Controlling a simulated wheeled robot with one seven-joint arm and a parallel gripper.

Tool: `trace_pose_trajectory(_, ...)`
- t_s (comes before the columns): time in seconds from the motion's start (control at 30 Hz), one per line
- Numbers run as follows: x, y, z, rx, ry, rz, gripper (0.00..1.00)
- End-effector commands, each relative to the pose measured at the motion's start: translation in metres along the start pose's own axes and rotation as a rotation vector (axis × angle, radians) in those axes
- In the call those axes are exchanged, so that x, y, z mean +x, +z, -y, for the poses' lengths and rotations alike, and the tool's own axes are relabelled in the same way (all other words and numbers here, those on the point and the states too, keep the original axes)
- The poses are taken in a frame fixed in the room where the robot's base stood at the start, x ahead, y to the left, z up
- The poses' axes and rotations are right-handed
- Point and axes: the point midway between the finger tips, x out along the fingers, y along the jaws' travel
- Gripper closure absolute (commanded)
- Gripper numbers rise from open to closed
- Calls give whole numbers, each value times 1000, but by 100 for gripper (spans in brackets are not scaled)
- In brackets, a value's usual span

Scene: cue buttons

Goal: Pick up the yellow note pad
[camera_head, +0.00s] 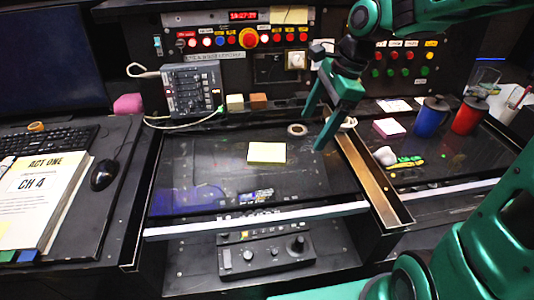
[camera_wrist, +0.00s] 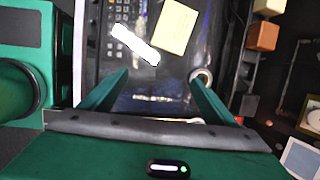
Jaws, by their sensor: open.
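The yellow note pad (camera_head: 266,152) lies flat on the dark glossy desk panel in the head view. In the wrist view the yellow note pad (camera_wrist: 175,27) shows near the top, beyond my fingertips and slightly right of centre. My gripper (camera_head: 312,130) is open and empty, above the panel to the right of the pad. In the wrist view my gripper (camera_wrist: 160,75) has its two green fingers spread apart, with nothing between them but the dark surface.
A tape roll (camera_head: 297,129) sits close to my gripper. A brass-coloured rail (camera_head: 372,175) runs along the right. A pink note pad (camera_head: 389,128), a blue mug (camera_head: 431,118) and a red mug (camera_head: 468,115) stand farther right. A grey intercom box (camera_head: 192,91) stands behind left.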

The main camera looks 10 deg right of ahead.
Motion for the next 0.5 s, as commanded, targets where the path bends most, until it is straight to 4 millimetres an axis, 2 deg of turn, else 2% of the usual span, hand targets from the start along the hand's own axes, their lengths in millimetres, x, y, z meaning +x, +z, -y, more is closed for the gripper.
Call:
trace_pose_trajectory(0.1, 8, 30, 14, 108, 14, 55, 19)
trace_pose_trajectory(0.2, 11, 47, 19, 174, 27, 85, 19)
trace_pose_trajectory(0.37, 17, 59, 22, 224, 39, 108, 19)
trace_pose_trajectory(0.5, 36, 62, 22, 230, 42, 110, 19)
